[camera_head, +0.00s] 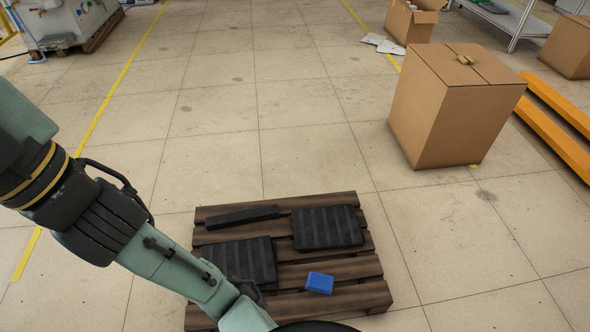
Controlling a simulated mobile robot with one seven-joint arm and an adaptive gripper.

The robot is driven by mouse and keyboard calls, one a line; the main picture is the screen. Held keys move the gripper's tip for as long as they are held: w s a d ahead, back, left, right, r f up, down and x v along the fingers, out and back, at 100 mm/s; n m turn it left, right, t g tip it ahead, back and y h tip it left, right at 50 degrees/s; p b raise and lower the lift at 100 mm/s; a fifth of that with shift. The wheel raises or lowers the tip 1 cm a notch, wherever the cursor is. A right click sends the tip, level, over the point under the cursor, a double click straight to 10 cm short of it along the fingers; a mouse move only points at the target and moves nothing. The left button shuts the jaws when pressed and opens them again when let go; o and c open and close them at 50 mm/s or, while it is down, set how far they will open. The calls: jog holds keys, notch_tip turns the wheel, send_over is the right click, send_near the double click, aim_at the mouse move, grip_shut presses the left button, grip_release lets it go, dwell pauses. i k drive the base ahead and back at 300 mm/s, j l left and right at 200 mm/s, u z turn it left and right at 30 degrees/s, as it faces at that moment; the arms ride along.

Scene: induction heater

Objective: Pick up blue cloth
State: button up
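The blue cloth (319,283) is a small, folded-looking blue block. It lies on the front right part of a brown wooden pallet (375,291), on the floor at the bottom middle of the head view. My arm reaches in from the left edge down to the bottom edge, left of the cloth. My gripper is out of the frame or hidden, so its fingers do not show. A dark rounded shape at the bottom edge, just below the cloth, is cut off.
Black ribbed mats (327,228) and a thin black bar (242,217) lie on the pallet. A large closed cardboard box (430,125) stands at the right, beside orange forks (556,126). The tiled floor between the pallet and the back is mostly clear.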

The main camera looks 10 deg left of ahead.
aim_at(316, 282)
jog(key=k+l+u, duration=0.1)
jog(key=k, duration=0.35)
jog(key=i+l+u, duration=0.2)
jog(key=l, duration=0.15)
jog(key=i+l+u, duration=0.25)
jog(key=l, duration=0.15)
jog(key=l+u, duration=0.2)
jog(key=l, duration=0.2)
jog(key=i+l+u, duration=0.1)
jog(key=l+u, duration=0.15)
jog(key=l, duration=0.15)
jog(key=l+u, duration=0.2)
jog(key=l, duration=0.25)
